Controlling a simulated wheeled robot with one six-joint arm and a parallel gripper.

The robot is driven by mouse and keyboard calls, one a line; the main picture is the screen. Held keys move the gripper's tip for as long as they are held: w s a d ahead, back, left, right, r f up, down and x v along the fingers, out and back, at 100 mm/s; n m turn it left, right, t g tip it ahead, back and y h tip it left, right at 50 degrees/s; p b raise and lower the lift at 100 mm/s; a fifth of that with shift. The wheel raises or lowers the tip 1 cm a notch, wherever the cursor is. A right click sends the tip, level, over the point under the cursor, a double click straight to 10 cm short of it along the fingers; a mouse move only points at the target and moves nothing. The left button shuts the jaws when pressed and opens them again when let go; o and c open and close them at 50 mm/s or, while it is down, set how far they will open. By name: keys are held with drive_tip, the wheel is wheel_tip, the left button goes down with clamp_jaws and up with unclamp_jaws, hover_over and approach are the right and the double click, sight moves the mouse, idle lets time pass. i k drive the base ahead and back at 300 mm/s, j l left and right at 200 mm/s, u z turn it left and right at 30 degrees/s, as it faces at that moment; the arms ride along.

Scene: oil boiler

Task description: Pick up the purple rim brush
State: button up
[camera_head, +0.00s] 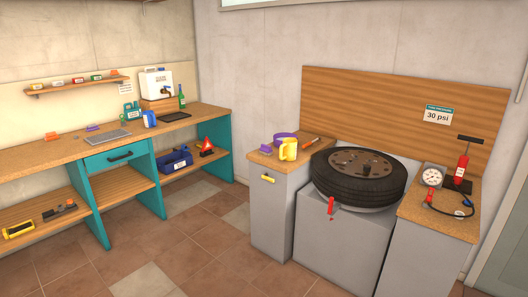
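A small purple block-shaped thing (265,149), which looks like the rim brush, lies on the wooden top of the grey cabinet (283,200) left of the tyre. Its bristles are too small to make out. A purple ring or bowl (281,136) stands just behind it, and a yellow mug-like thing (289,150) stands to its right. Another small purple thing (93,128) lies on the long workbench at the left; I cannot tell what it is. My gripper is not in view.
A tyre (358,178) lies on a grey block, with a red-handled tool (331,206) at its front. An orange-handled tool (311,141) lies near the cabinet's back. A gauge (432,177) and red pump (461,168) stand right. The tiled floor in front is clear.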

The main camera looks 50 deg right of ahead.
sight(266, 150)
drive_tip(key=z, duration=1.6)
